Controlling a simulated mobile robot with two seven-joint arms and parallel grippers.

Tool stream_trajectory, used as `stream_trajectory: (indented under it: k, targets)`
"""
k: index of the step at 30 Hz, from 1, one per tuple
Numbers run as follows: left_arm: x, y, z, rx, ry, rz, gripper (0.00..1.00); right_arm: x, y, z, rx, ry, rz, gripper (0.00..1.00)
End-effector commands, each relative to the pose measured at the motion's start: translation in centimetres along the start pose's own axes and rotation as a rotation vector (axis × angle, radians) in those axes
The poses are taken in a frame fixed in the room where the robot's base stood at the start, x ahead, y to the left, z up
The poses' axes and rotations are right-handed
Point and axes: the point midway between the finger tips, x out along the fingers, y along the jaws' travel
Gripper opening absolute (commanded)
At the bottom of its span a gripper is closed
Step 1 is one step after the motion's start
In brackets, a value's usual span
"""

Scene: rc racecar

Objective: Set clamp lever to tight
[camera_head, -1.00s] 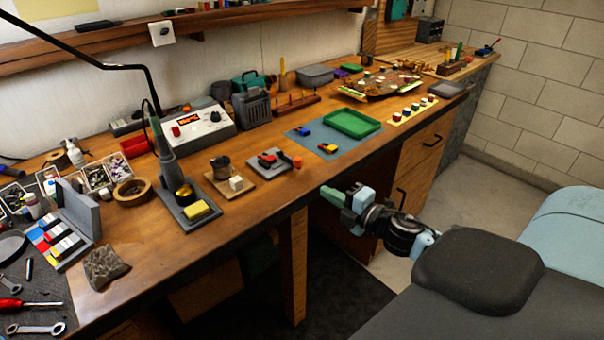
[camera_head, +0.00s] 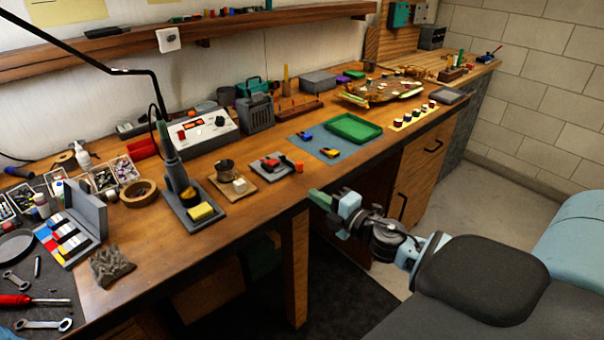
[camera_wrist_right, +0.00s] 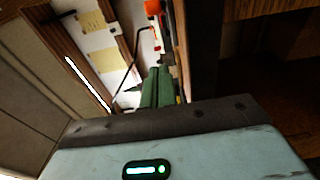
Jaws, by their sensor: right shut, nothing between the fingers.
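A small grey fixture (camera_head: 271,163) with dark and red parts sits near the front edge of the bench. It may be the clamp, but it is too small for me to tell its lever or the lever's setting. My right gripper (camera_head: 317,198) is in front of the bench edge, below and to the right of this fixture, and apart from it. Its green fingers (camera_wrist_right: 157,88) are together and empty in the right wrist view. My left gripper is not in view.
An orange cylinder (camera_head: 299,167) stands just right of the fixture. A soldering stand (camera_head: 185,201) and a small wooden board (camera_head: 246,187) are to its left. A blue mat (camera_head: 318,148) with a green tray (camera_head: 352,127) lies to its right. The bench front edge (camera_head: 262,222) is close to my gripper.

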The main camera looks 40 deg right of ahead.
Motion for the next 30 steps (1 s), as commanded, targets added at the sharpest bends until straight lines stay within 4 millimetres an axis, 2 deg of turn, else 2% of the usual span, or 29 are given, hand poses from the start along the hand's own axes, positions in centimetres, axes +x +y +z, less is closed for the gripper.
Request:
stream_trajectory:
  k: [8,18,24,30]
  targets:
    - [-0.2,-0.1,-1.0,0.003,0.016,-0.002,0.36,4.0,0.5,0.0,-0.001,-0.001,0.006,0.0]
    - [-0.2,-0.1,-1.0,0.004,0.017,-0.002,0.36,8.9,0.3,0.0,-0.001,-0.001,0.003,0.0]
    - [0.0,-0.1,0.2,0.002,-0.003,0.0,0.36,9.3,-0.2,2.8,-0.002,-0.002,-0.002,0.0]
    - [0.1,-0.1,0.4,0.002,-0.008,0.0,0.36,9.5,0.0,3.8,0.0,0.0,-0.001,0.0]
